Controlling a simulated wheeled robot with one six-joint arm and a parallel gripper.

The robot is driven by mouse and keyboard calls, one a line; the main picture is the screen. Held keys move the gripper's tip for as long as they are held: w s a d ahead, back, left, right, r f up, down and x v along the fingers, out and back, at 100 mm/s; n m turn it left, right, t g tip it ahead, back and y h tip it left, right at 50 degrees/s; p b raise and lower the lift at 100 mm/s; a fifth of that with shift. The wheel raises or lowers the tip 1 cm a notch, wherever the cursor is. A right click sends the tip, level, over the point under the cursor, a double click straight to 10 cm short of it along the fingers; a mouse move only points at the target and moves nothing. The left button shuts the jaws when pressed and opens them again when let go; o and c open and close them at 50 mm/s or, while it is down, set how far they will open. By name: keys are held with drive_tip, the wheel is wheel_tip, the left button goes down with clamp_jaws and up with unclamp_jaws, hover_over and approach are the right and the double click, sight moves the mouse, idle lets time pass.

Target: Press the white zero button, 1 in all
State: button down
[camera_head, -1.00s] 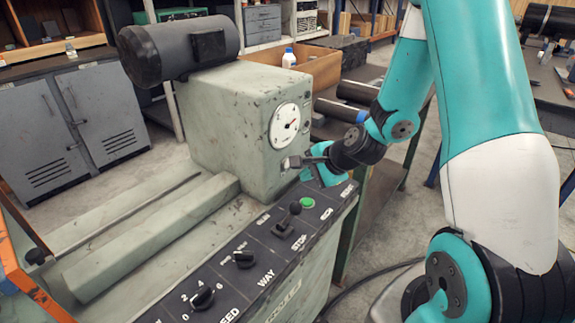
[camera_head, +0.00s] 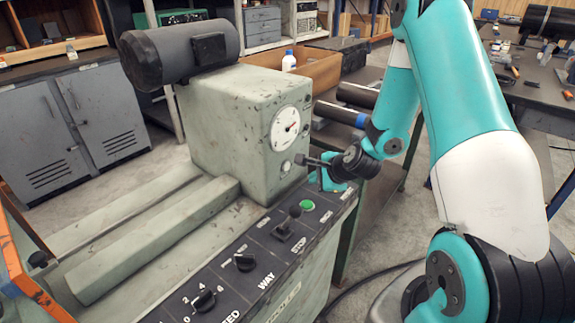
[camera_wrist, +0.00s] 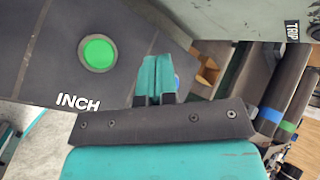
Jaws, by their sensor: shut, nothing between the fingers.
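The white zero button (camera_head: 286,167) is a small pale round button on the front face of the green machine head, just below the dial (camera_head: 286,128). It is not visible in the wrist view. My gripper (camera_head: 316,180) is just right of the button in the head view, apart from it, near the far end of the control panel. Its teal fingers (camera_wrist: 157,76) are closed together with nothing between them. The dial's fine markings are too small to read.
The dark control panel (camera_head: 222,272) carries knobs, a lever (camera_head: 289,222) and a green button (camera_head: 307,205), marked INCH in the wrist view (camera_wrist: 98,54). A dark motor (camera_head: 180,50) sits on the machine. Pipes (camera_head: 340,113) lie behind my gripper.

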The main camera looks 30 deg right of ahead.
drive_tip(key=shift+w+a+p, duration=0.2)
drive_tip(key=shift+w+a, duration=0.1)
drive_tip(key=shift+w, duration=0.55)
drive_tip(key=shift+w+a+p, duration=0.25)
drive_tip(key=shift+w+a, duration=0.1)
drive_tip(key=shift+w, duration=0.5)
drive_tip(key=shift+w+a+p, duration=0.2)
drive_tip(key=shift+w+a, duration=0.1)
drive_tip(key=shift+w, duration=0.55)
drive_tip(key=shift+w, duration=0.2)
drive_tip(key=shift+w+a, duration=0.15)
drive_tip(key=shift+w, duration=0.05)
drive_tip(key=shift+w+a, duration=0.1)
drive_tip(key=shift+w, duration=0.3)
idle(0.6)
idle(0.3)
drive_tip(key=shift+s+d, duration=0.25)
drive_tip(key=shift+s, duration=0.55)
drive_tip(key=shift+s+d+b, duration=0.1)
drive_tip(key=shift+s+d, duration=0.2)
drive_tip(key=shift+s, duration=0.5)
drive_tip(key=shift+s+d+b, duration=0.15)
drive_tip(key=shift+s+d, duration=0.1)
drive_tip(key=shift+s, duration=0.5)
drive_tip(key=shift+s+d+b, duration=0.1)
drive_tip(key=shift+s+d, duration=0.2)
drive_tip(key=shift+s, duration=0.5)
